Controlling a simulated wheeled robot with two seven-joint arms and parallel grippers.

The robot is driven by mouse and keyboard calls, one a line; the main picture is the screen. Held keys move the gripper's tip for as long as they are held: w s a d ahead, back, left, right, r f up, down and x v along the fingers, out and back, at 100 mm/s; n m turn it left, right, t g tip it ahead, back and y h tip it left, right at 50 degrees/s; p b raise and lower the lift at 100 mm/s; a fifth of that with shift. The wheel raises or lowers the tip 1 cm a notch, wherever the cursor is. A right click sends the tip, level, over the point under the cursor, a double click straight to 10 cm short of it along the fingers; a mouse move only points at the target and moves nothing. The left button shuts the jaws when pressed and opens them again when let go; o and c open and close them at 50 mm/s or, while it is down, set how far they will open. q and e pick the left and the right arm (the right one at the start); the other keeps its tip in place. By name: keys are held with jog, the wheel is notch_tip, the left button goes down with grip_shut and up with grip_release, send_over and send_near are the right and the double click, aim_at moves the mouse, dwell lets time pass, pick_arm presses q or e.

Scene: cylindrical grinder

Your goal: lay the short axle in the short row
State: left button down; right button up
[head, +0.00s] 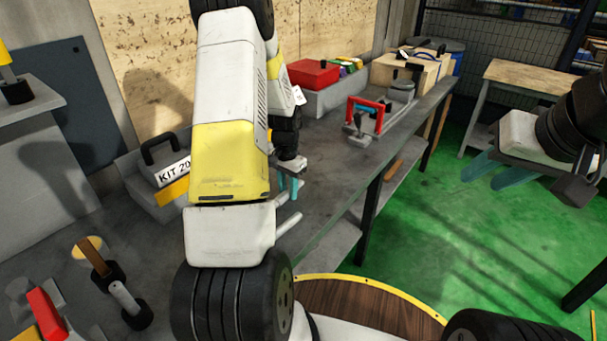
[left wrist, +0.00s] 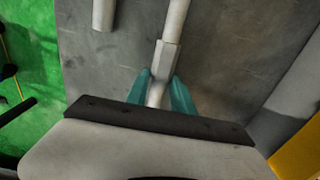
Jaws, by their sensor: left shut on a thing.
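My left gripper (head: 288,184) is over the grey bench, its teal fingers partly behind my own arm. In the left wrist view the left gripper (left wrist: 163,92) is shut on a pale axle (left wrist: 168,54) with a squared collar and a thinner end between the fingers. The axle's far end leaves the picture, so its full length is hidden. A second pale rod (left wrist: 103,14) is apart to the left of it; a rod also shows in the head view (head: 288,225). My right gripper (head: 495,172) is open and empty over the green floor. I cannot make out the short row.
A grey case marked KIT 20 (head: 155,177) stands left of my arm. A red box (head: 314,73) and a red-handled fixture (head: 368,115) stand farther along the bench (head: 325,160). Bench surface right of my left gripper is clear.

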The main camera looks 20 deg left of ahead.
pick_arm(q)
jog(key=c, duration=1.1)
grip_release()
jog(key=shift+f, duration=0.1)
notch_tip(320, 180, up, 12)
notch_tip(320, 180, up, 8)
jog(key=t, duration=0.1)
send_over(288, 191)
jog(key=s+d, duration=0.3)
jog(key=s+d+r+n+t, duration=0.1)
jog(key=s+d+r, duration=0.2)
jog(key=s, duration=0.3)
jog(key=s+d+r+n+t+h, duration=0.1)
jog(key=s+d+r+t, duration=0.1)
jog(key=s+d+r, duration=0.2)
jog(key=s+d+r+n+t+h, duration=0.1)
jog(key=s+d+r+t, duration=0.1)
jog(key=s+r, duration=0.3)
jog(key=shift+s+d, duration=0.2)
jog(key=shift+s, duration=0.55)
jog(key=shift+s+d, duration=0.25)
jog(key=shift+s, duration=0.45)
jog(key=shift+s+d, duration=0.2)
jog(key=shift+s, duration=0.55)
